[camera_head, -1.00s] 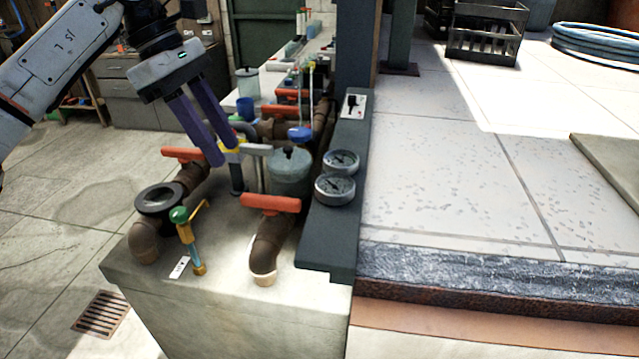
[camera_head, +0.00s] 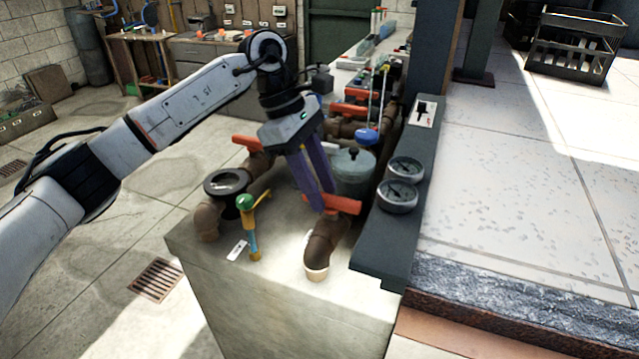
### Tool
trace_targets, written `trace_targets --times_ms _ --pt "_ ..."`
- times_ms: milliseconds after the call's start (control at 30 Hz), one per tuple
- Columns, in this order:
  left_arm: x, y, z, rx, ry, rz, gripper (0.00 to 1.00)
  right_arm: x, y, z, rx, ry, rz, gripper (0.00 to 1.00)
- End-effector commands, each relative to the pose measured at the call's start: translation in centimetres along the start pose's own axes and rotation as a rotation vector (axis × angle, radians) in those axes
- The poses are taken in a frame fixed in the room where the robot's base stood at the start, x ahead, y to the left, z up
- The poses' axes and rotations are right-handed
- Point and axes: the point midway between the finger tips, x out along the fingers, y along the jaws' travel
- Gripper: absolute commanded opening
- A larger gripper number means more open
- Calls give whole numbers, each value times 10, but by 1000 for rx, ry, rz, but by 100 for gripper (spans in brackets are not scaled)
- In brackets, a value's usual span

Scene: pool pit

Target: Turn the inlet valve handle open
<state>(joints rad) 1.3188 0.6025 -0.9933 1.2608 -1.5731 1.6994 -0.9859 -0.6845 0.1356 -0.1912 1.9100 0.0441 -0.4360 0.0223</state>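Several red valve handles sit on brown pipes, and no readable label tells which is the inlet valve. The nearest red handle (camera_head: 345,204) lies across the front pipe elbow (camera_head: 322,246). My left gripper (camera_head: 325,209) points down with its two purple fingers at the left part of this handle. A little red shows to the left of the fingers, and they hide part of the handle. I cannot tell whether they are closed on it, touching it or just in front. Another red handle (camera_head: 247,143) is on the pipe behind and to the left. My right gripper is not in view.
A green-topped tap (camera_head: 246,203) and a black-ringed pipe fitting (camera_head: 227,183) stand left of the gripper. A grey-green pot (camera_head: 353,172) is close behind it. Two gauges (camera_head: 398,195) sit on the dark ledge to the right. The concrete block's front top is mostly clear.

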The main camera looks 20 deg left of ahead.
Motion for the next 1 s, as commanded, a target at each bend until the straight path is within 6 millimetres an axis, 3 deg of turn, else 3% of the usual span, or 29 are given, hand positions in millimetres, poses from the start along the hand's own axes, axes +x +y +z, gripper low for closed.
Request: trace_targets --times_ms 100,300,667,1000 --pt "0 0 0 0 0 0 31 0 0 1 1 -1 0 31" --pt "0 0 0 0 0 0 0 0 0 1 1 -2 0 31" --pt "0 -1 0 -42 0 18 0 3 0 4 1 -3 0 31" --pt "2 -7 0 -256 0 109 0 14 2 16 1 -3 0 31"
